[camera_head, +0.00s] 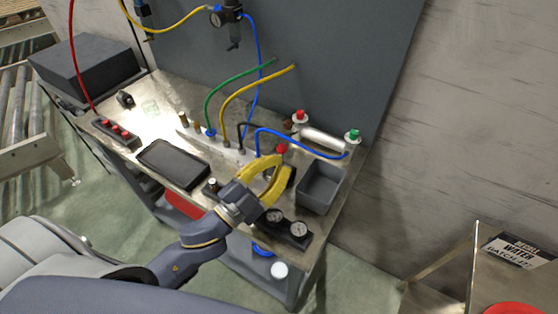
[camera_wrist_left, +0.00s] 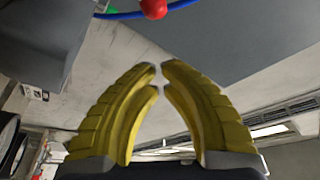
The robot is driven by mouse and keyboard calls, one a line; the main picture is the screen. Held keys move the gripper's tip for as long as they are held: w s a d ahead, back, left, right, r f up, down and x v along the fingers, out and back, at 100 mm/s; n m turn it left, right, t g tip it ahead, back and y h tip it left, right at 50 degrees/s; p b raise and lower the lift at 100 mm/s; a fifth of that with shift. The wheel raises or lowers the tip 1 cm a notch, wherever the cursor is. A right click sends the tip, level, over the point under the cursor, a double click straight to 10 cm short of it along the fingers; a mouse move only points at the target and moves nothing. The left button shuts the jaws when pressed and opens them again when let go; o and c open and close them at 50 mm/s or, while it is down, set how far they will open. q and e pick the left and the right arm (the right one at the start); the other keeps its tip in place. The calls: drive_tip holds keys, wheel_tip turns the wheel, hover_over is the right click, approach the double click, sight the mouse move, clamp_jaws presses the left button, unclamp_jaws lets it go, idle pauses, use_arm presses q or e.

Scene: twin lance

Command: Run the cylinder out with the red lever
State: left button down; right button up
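The red lever shows as a red ball knob (camera_head: 281,148) on the bench, beside a blue hose; the rest of it is largely hidden by my gripper. The knob also shows at the top of the left wrist view (camera_wrist_left: 153,8). The silver cylinder (camera_head: 322,140) lies at the bench's back right, between a red-topped fitting (camera_head: 300,117) and a green-topped fitting (camera_head: 353,136). My left gripper (camera_head: 285,162) has yellow fingers with the tips close together and nothing between them. Its tips are close to the knob; contact cannot be told. My right gripper is not in view.
A grey open bin (camera_head: 320,187) stands right of my gripper, with two gauges (camera_head: 287,225) in front. A black tablet (camera_head: 173,163) and a red-button box (camera_head: 117,133) lie to the left. Green and yellow hoses rise behind, near the dark back panel (camera_head: 330,45).

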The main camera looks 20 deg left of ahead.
use_arm(q)
drive_tip(key=x, duration=0.9)
drive_tip(key=shift+s+a+f, duration=0.25)
drive_tip(key=shift+a+f, duration=0.45)
drive_tip(key=shift+a, duration=0.1)
drive_tip(key=shift+s+a+f, duration=0.25)
drive_tip(key=shift+a+f, duration=0.4)
drive_tip(key=shift+a, duration=0.2)
